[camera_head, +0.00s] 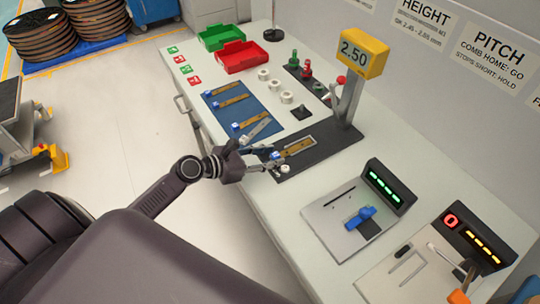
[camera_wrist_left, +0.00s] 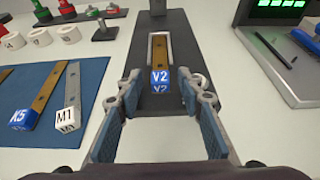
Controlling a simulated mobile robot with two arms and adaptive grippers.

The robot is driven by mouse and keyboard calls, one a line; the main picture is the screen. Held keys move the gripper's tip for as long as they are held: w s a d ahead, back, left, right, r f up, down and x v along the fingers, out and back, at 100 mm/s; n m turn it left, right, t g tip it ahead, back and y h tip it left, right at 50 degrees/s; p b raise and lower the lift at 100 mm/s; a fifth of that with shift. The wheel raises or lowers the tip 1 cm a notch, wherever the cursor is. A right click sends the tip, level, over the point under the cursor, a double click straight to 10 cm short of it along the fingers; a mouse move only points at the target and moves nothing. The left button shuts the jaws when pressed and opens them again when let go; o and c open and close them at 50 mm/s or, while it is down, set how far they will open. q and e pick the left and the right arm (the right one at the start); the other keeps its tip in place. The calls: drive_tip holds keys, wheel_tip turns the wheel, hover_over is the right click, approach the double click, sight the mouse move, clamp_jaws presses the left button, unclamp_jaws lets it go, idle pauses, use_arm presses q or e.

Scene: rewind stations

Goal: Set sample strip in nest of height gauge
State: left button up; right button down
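The height gauge (camera_head: 362,52) has a yellow head reading 2.50 above a dark base plate (camera_head: 325,150). A brown sample strip (camera_head: 298,147) with a blue V2 block (camera_wrist_left: 160,79) at its near end lies along the light-rimmed nest (camera_wrist_left: 151,45) on that plate. Whether it is fully seated I cannot tell. My left gripper (camera_head: 268,160) is low over the near end of the plate. In the left wrist view its fingers (camera_wrist_left: 162,98) are spread on either side of the V2 block, with gaps visible. My right gripper is not in view.
A blue mat (camera_head: 218,112) left of the gauge holds several strips, including K5 (camera_wrist_left: 22,115) and M1 (camera_wrist_left: 67,117). White rings, a green tray (camera_head: 222,36) and a red tray (camera_head: 240,57) stand farther back. Another station (camera_head: 345,215) with a blue handle stands to the right.

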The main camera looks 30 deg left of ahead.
use_arm(q)
drive_tip(key=shift+r, duration=0.2)
drive_tip(key=b+v, duration=0.1)
drive_tip(key=v, duration=1.1)
drive_tip(key=shift+f, duration=0.1)
idle(0.4)
